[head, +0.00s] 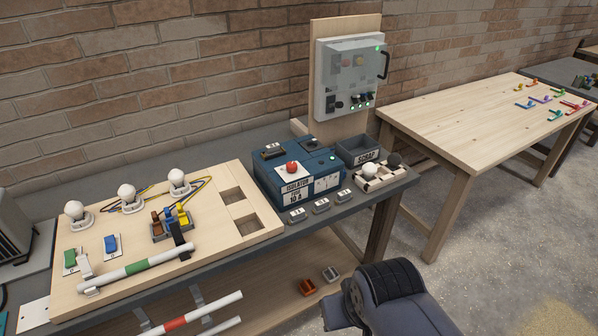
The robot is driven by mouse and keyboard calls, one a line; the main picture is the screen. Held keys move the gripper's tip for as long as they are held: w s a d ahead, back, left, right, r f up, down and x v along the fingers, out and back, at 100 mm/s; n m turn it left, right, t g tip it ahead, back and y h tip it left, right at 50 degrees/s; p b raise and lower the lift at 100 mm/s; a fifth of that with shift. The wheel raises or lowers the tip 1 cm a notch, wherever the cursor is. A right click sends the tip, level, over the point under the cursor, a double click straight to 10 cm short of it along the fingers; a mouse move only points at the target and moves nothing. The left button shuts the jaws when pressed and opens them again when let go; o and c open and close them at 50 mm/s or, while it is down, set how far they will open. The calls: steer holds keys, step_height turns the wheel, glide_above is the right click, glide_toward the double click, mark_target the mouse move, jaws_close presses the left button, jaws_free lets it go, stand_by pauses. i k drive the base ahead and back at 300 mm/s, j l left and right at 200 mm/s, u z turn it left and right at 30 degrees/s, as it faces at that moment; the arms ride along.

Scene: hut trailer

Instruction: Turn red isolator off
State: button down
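The red isolator (292,168) is a small red knob on a pale plate, on the sloping front of a blue box (266,185). The box carries a white label reading "ISOLATOR" and "10 A", and a small meter at its right. A green light glows on the box's top right. The knob's exact turn position is too small to tell. Part of my dark arm shows at the bottom right, below and to the right of the box and apart from it. My gripper's fingers are not in view.
Left of the box, a wooden board (225,240) carries white bulbs, coloured switches and a striped tube. A grey scrap bin (358,150) and small fuse blocks surround the box. Behind stands a panel cabinet (350,80). A wooden table (460,110) is at right, with open floor before it.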

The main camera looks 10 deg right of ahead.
mark_target(292, 166)
steer(key=i, duration=0.9)
